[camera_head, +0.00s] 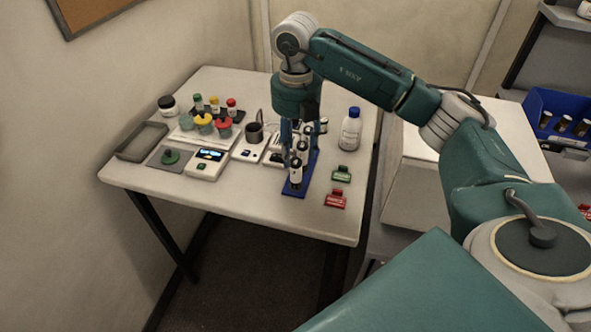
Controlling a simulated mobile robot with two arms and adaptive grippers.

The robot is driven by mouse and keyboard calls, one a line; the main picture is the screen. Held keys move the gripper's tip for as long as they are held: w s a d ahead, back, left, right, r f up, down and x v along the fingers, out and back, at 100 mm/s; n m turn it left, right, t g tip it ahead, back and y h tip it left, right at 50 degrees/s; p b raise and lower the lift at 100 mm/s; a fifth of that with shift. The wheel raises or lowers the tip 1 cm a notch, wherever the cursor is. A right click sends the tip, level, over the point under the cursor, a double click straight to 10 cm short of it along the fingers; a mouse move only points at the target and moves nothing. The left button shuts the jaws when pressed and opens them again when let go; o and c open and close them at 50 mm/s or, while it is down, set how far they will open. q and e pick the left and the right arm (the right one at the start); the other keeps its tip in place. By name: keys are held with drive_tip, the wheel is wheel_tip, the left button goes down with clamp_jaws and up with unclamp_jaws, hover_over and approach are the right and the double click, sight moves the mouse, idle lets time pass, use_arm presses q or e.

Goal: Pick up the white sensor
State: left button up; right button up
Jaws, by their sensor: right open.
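A blue rack (290,189) lies near the front edge of the white table, holding a row of white and dark upright cylinders. The front white cylinder (296,174) looks like the white sensor, though it is too small to be sure. My right gripper (290,158) points down over the front part of the rack, open, with its fingers close to the cylinders. I cannot tell whether it touches one. The gripper and wrist hide part of the rack's back. My left gripper is not in view.
A white bottle (350,129) stands to the rack's right, with green (341,174) and red (335,198) clips nearby. A scale (209,164), a dark cup (254,133), a grey tray (142,141) and several colour-capped jars crowd the left. The table's front left is clear.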

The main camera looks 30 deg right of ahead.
sight(296, 162)
drive_tip(key=shift+f, duration=0.45)
drive_tip(key=shift+w+f, duration=0.2)
drive_tip(key=shift+f, duration=0.1)
wheel_tip(296, 162, down, 4)
drive_tip(key=p, duration=0.2)
drive_tip(key=shift+d+f+p, duration=0.15)
drive_tip(key=shift+f+p, duration=0.05)
drive_tip(key=shift+p, duration=0.2)
drive_tip(key=shift+f, duration=0.3)
drive_tip(key=shift+c, duration=1.3)
drive_tip(key=c, duration=0.4)
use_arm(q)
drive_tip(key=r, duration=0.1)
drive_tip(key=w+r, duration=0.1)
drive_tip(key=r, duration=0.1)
use_arm(e)
clamp_jaws()
